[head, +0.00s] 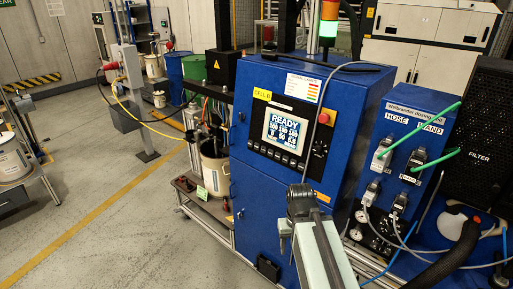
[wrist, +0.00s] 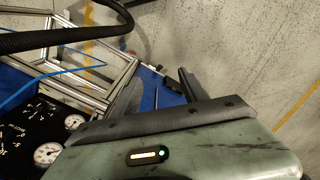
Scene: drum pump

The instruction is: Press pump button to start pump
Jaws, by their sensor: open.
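The blue pump cabinet (head: 265,205) stands in the middle of the head view. Its lit screen (head: 283,130) reads READY, with numbers below. A row of small dark buttons (head: 275,153) runs under the screen; their labels are too small to read, so I cannot tell which is the pump button. A red round button (head: 323,117) sits right of the screen. My gripper (head: 284,238) is in front of the cabinet's lower front, below the screen and buttons, apart from them. It is open and empty. In the wrist view, part of my gripper (wrist: 165,88) shows, pointing away from the screen panel.
Right of the cabinet are hose and wand connectors (head: 400,158) with green cables, gauges (head: 362,225) and a black filter housing (head: 485,150). A drum pump with a pail (head: 214,170) stands at left. The floor (head: 130,225) further left is open.

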